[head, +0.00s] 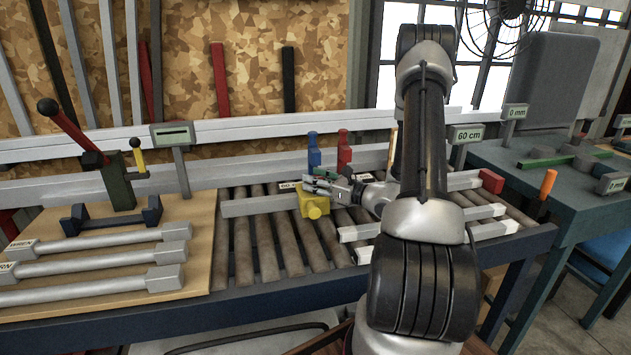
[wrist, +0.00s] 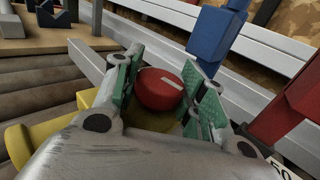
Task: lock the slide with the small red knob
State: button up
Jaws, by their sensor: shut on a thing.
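The small red knob (wrist: 158,88) with a pale line on its top sits on the yellow slide (wrist: 95,97) in the wrist view. My gripper (wrist: 166,78) has its green-padded fingers on either side of the knob and is shut on it. In the head view my gripper (head: 325,183) reaches in from the right, just above the yellow slide (head: 313,204). The slide has a round yellow knob on its front. The red knob is hidden by my fingers there.
Behind my gripper stand a blue block (head: 314,150) and a red block (head: 344,148) by the long pale fence (head: 245,133). A roller table (head: 265,260) lies below. At left, a board (head: 205,225) holds several grey bars and a red-handled lever (head: 75,133).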

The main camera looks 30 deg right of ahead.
jog(key=shift+m+t+h, duration=0.5)
jog(key=shift+m+h, duration=0.3)
jog(key=shift+h, duration=0.3)
jog(key=o, duration=1)
jog(key=shift+o, duration=0.2)
jog(key=v, duration=1.2)
jog(key=shift+a, duration=0.1)
